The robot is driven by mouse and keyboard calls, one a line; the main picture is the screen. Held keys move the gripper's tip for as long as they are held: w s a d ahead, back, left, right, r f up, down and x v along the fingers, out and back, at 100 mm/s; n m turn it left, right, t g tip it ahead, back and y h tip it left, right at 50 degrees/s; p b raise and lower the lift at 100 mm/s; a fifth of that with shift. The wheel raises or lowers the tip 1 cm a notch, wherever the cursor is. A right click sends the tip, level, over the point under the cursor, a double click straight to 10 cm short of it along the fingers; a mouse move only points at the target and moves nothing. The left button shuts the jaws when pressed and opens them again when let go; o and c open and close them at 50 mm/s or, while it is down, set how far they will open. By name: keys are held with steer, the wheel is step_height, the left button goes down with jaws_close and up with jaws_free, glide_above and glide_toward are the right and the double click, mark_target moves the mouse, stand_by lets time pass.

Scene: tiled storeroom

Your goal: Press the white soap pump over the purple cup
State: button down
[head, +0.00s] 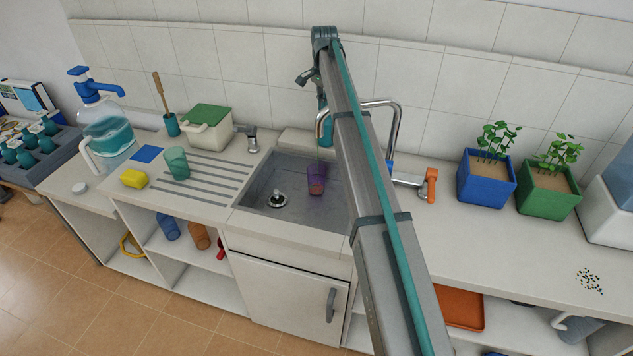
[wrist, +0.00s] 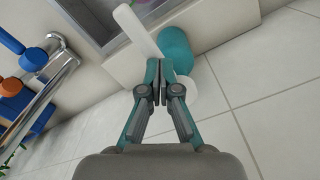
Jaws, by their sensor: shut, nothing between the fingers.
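In the wrist view my gripper (wrist: 160,78) is shut and empty, its fingertips together in front of a soap dispenser. The dispenser has a teal body (wrist: 175,47) and a long white pump spout (wrist: 136,29). The spout reaches toward the sink; its near end is hidden behind my fingers, so I cannot tell whether they touch the pump. In the head view the purple cup (head: 316,181) stands upright in the grey sink (head: 284,168), below the teal object (head: 324,127), which my arm partly covers.
A curved metal tap (head: 397,126) with a blue and an orange part stands right of the sink and also shows in the wrist view (wrist: 50,85). The tiled wall is close behind. A green cup (head: 176,163) and yellow sponge (head: 134,179) stand left; planters (head: 487,185) stand right.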

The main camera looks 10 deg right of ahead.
step_height(320, 180, up, 8)
steer(key=p, duration=0.4)
stand_by(0.5)
stand_by(0.3)
